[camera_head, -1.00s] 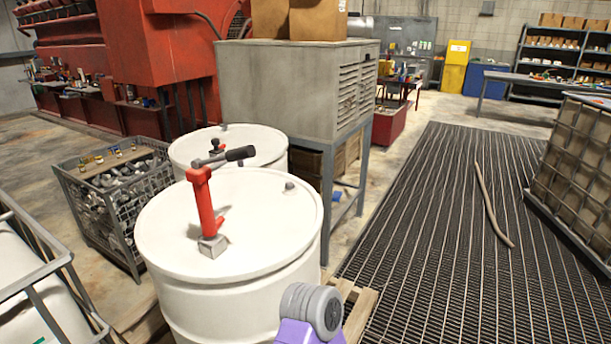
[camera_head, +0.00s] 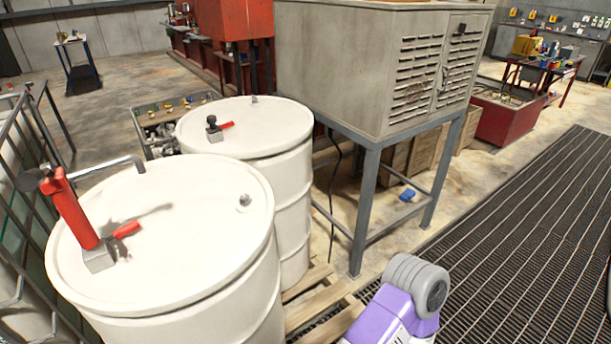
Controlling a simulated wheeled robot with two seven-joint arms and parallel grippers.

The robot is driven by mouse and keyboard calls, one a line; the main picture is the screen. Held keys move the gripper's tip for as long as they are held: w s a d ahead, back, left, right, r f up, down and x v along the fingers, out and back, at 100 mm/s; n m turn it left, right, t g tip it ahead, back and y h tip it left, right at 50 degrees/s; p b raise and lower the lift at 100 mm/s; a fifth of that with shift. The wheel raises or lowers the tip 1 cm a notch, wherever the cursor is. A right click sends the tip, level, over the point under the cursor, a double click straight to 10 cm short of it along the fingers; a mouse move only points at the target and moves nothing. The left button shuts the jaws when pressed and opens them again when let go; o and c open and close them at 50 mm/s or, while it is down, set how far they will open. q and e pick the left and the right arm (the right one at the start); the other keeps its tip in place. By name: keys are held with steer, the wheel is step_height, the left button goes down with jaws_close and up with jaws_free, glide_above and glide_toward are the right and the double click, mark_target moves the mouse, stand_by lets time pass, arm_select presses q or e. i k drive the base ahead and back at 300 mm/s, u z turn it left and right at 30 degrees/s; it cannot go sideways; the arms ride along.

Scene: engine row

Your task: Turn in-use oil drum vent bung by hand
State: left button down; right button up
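Two white drums stand close together on a pallet. The near drum (camera_head: 180,235) carries a red hand pump (camera_head: 75,212) with a grey spout, standing in its top at the left. A small grey vent bung (camera_head: 244,201) sits near the right rim of the near drum's top. The far drum (camera_head: 285,190) has a small black and grey fitting with a red lever (camera_head: 219,129) and a small bung (camera_head: 254,99) at its back rim. A purple and grey link of my arm shows at the bottom, right of the drums. Neither gripper is in view.
A grey louvred cabinet on a steel stand (camera_head: 370,150) stands right behind the drums. The wooden pallet (camera_head: 320,312) sticks out at the front. A metal rail frame (camera_head: 25,130) is close on the left. Dark floor grating (camera_head: 530,240) lies clear on the right.

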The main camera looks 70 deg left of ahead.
mark_target(246, 200)
steer(key=i, duration=0.95)
steer(key=u, duration=3.95)
